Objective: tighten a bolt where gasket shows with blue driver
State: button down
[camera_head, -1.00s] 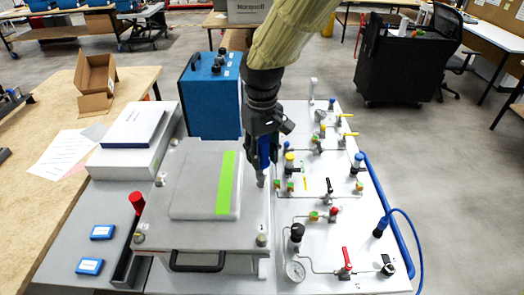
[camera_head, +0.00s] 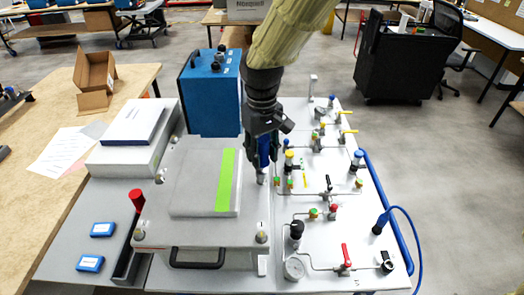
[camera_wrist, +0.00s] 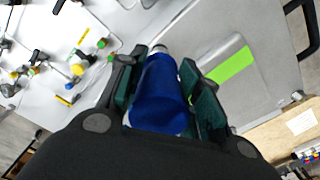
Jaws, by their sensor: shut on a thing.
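My gripper (camera_head: 262,150) is shut on the blue driver (camera_head: 264,153), which points down at the right edge of the grey analyser box. The driver's blue handle (camera_wrist: 160,95) fills the middle of the wrist view between the fingers. The driver's tip is over or at the bolt at the box's far right corner; I cannot tell if they touch. The grey box lid (camera_head: 190,190) has a green strip (camera_head: 225,180). Other bolts show at the near right (camera_head: 262,237), near left (camera_head: 139,234) and far left (camera_head: 159,178) corners. No gasket can be made out.
A panel (camera_head: 335,240) with valves, a gauge (camera_head: 294,268) and tubing lies to the right. A blue box (camera_head: 213,95) stands behind the lid. A red-handled tool (camera_head: 137,200) stands in a black holder at left. Two small blue boxes (camera_head: 103,229) lie on the grey surface.

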jog(key=shift+f, duration=0.9)
dwell(0.7)
jog(key=c, duration=1.8)
grip_release()
grip_shut()
jog(key=m+p, duration=0.1)
jog(key=m, duration=0.2)
jog(key=shift+r+m+p, duration=0.25)
jog(key=shift+m+p, duration=0.05)
jog(key=shift+p, duration=0.05)
jog(key=m+p, duration=0.1)
jog(key=m, duration=0.2)
jog(key=shift+f+m+p, duration=0.1)
jog(key=shift+m+p, duration=0.2)
jog(key=shift+a+f+m, duration=0.1)
jog(key=shift+f+m, duration=0.05)
jog(key=shift+m, duration=0.25)
jog(key=o, duration=0.7)
grip_release()
